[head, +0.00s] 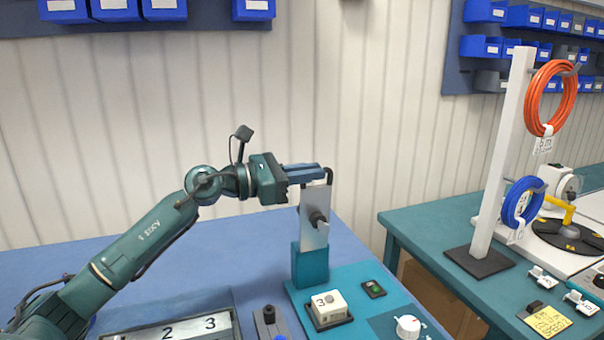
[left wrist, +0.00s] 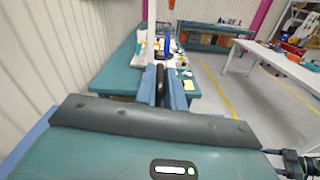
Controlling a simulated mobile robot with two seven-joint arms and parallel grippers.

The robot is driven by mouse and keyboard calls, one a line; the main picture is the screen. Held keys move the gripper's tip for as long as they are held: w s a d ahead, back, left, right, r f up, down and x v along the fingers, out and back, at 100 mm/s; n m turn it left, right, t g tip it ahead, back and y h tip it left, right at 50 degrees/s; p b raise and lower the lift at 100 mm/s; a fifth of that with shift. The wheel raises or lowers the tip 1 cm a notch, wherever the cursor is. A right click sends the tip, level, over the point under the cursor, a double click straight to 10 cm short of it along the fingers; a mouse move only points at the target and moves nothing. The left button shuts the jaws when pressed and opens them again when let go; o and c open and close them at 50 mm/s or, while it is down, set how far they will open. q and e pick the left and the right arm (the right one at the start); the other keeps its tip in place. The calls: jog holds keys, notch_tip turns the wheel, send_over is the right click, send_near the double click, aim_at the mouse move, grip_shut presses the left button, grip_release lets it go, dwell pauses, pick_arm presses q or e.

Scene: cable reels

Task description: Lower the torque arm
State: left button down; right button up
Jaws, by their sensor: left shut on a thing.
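A black curved bar (head: 329,175), which looks like the handle of the torque arm, stands at the top of the plate. My left gripper (head: 308,172) reaches in from the left at that height, its blue fingers shut on the bar. In the left wrist view the bar (left wrist: 160,86) shows upright between the two fingers. The fingers hide part of the arm and its joint. My right gripper is not in view.
A white block marked 3 (head: 328,308), a green button box (head: 374,289) and a white dial (head: 408,326) sit below the stand. A white post (head: 504,150) with orange (head: 551,98) and blue (head: 523,202) cable coils stands on the right-hand bench.

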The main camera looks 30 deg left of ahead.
pick_arm(q)
jog(key=s+d+m+b, duration=0.1)
jog(key=s+d+f+m+b, duration=0.1)
jog(key=s+d, duration=0.1)
jog(key=shift+d+f+m, duration=0.2)
jog(key=shift+d+m, duration=0.05)
jog(key=shift+m, duration=0.15)
jog(key=shift+s+d+f+m+b, duration=0.3)
jog(key=shift+s+d+m+b, duration=0.2)
jog(key=shift+s+d+m, duration=0.3)
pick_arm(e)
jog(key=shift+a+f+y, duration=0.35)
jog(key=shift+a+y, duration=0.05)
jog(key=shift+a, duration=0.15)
pick_arm(q)
jog(key=shift+w, duration=0.1)
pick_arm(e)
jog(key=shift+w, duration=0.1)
pick_arm(q)
jog(key=c, duration=1.5)
grip_release()
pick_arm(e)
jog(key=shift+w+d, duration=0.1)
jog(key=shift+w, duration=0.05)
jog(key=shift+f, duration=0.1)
